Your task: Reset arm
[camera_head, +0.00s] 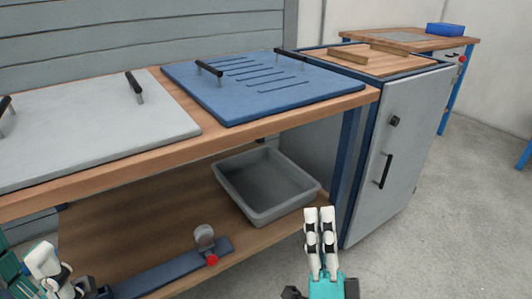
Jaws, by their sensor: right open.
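My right gripper (319,216) shows at the bottom centre-right, in front of the bench. Its two white and black fingers point up the picture, with a narrow gap between them and nothing in it. It looks clear of the bench and the cabinet. My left gripper (48,264) is at the lower left corner, partly cut off by the frame edge, near the lower shelf. Its fingers overlap, so I cannot tell how far apart they are. I see nothing held in it.
The wooden bench (180,147) carries a grey plate (90,125) and a blue slotted plate (240,105), both with black handles. A grey bin (262,215) and a dark blue bar tool (170,270) lie on the lower shelf.

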